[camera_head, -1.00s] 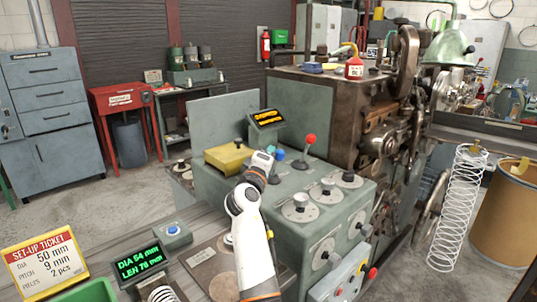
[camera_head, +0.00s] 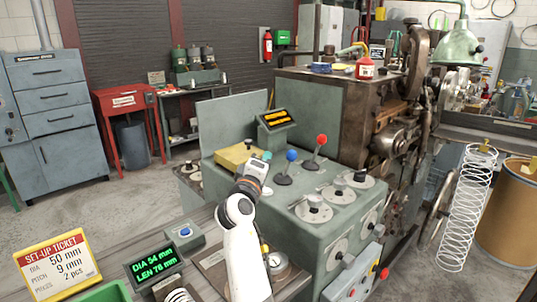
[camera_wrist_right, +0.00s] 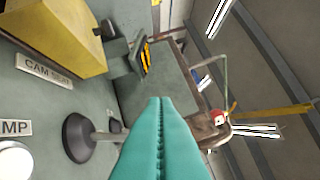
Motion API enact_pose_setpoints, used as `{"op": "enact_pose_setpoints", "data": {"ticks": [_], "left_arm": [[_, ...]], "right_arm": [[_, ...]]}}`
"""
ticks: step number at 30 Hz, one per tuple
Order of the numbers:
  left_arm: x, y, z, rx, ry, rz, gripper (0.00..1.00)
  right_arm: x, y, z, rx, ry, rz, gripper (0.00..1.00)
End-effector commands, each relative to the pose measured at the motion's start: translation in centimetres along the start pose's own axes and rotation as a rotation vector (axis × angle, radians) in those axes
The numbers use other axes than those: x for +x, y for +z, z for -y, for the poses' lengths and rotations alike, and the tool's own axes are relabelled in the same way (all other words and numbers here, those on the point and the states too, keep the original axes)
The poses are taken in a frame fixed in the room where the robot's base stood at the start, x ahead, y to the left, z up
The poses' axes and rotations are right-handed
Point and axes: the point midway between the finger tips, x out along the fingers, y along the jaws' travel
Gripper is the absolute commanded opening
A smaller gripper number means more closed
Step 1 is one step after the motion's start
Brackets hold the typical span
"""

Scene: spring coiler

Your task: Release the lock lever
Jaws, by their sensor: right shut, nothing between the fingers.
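Two levers stand on top of the green machine cabinet (camera_head: 290,212): one with a blue knob (camera_head: 291,155) and one with a red knob (camera_head: 321,139). Both lean a little to the right in the head view. I cannot read which one is the lock lever. My right gripper (camera_head: 266,156) has teal fingertips, shut and empty, just left of the blue-knobbed lever. In the right wrist view the shut fingers (camera_wrist_right: 158,135) pass in front of a lever's shaft. Its dark round base (camera_wrist_right: 78,138) shows; its knob is hidden. My left gripper is out of view.
A yellow block (camera_head: 236,156) and a tilted display (camera_head: 275,119) stand behind my gripper. Several round dials (camera_head: 313,211) are on the cabinet's right part. A blue-button box (camera_head: 185,237) stands at front left.

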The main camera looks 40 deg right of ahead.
Motion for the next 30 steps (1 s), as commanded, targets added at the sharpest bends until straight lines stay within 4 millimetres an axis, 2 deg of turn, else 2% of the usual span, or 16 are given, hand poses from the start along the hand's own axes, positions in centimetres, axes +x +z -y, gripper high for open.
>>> {"op": "enact_pose_setpoints", "data": {"ticks": [1, 4, 9, 15, 26, 30], "left_arm": [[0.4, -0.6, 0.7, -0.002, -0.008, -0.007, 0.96], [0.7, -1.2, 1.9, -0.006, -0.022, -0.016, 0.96], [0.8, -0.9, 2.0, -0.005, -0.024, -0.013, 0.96], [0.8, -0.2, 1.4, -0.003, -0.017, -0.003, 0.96], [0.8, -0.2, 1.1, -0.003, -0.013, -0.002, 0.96], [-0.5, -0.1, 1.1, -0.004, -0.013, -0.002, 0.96]], "right_arm": [[-1.0, 0.0, -0.3, 0.003, 0.002, 0.003, 0.0], [-2.3, 0.1, -0.4, 0.001, 0.002, 0.002, 0.0], [-3.3, 0.1, -0.3, 0.001, 0.001, 0.002, 0.0], [-3.4, 0.1, -0.3, 0.001, 0.001, 0.001, 0.0], [-3.3, 0.1, -0.3, 0.001, 0.001, 0.001, 0.0], [-3.1, 0.5, 0.9, 0.001, 0.0, 0.001, 0.0]]}}
